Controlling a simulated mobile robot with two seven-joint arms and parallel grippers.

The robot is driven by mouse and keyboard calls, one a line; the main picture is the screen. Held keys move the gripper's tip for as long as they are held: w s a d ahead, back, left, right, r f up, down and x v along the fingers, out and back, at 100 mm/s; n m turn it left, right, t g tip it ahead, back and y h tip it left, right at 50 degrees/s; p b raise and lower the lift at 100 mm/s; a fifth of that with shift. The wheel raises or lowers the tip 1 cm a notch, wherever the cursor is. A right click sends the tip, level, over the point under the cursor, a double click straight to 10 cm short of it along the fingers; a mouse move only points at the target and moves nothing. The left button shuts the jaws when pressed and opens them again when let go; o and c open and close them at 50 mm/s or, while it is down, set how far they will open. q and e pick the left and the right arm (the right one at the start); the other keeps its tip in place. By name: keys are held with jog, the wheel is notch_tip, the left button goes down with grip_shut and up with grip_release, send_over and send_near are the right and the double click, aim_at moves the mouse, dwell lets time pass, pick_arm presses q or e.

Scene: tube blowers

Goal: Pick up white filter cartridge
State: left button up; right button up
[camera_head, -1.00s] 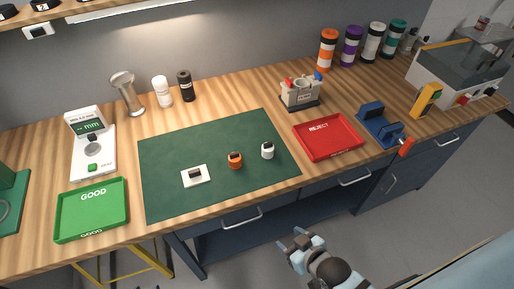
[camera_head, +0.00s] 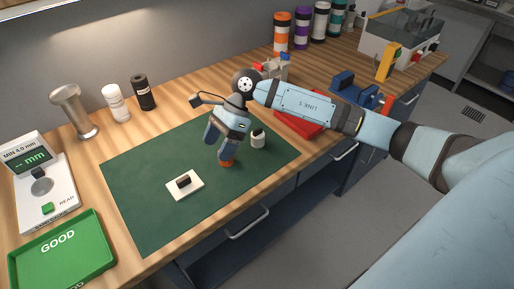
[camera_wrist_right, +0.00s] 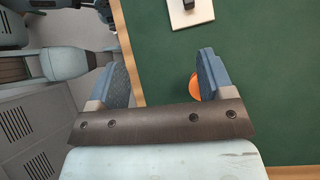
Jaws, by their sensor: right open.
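The white filter cartridge (camera_head: 258,138) is a small white cylinder with a dark top, upright on the green mat (camera_head: 140,205). It is not visible in the right wrist view. My right gripper (camera_head: 219,143) points down over the mat, just left of the cartridge, with its fingers around or beside the orange cartridge (camera_head: 227,162). In the right wrist view, my right gripper (camera_wrist_right: 162,60) is open with nothing between the fingers. The orange cartridge (camera_wrist_right: 194,89) shows partly behind the right-hand finger. My left gripper is out of view.
A white square plate with a dark block (camera_head: 185,185) lies on the mat. The red tray (camera_head: 290,125) is partly hidden by my right arm. The green GOOD tray (camera_head: 60,255) and gauge (camera_head: 42,185) stand left. The mat's left part is clear.

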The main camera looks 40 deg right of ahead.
aim_at(259, 133)
jog(key=w+d+r+n+t+h+b, duration=0.1)
jog(key=w+d+r+h, duration=0.1)
jog(key=d+h, duration=0.35)
jog(key=w+d+r+n+h+b, duration=0.1)
jog(key=w+d+r+h, duration=0.15)
jog(key=d, duration=0.65)
jog(key=shift+m, duration=0.3)
jog(key=f, duration=0.9)
jog(key=shift+w+d+f, duration=0.1)
jog(key=shift+w+d, duration=0.1)
jog(key=shift+d, duration=0.15)
jog(key=f, duration=0.5)
jog(key=shift+d+f+p, duration=0.1)
jog(key=shift+d+p, duration=0.1)
jog(key=shift+p, duration=0.2)
jog(key=shift+c, duration=0.4)
jog(key=c, duration=0.9)
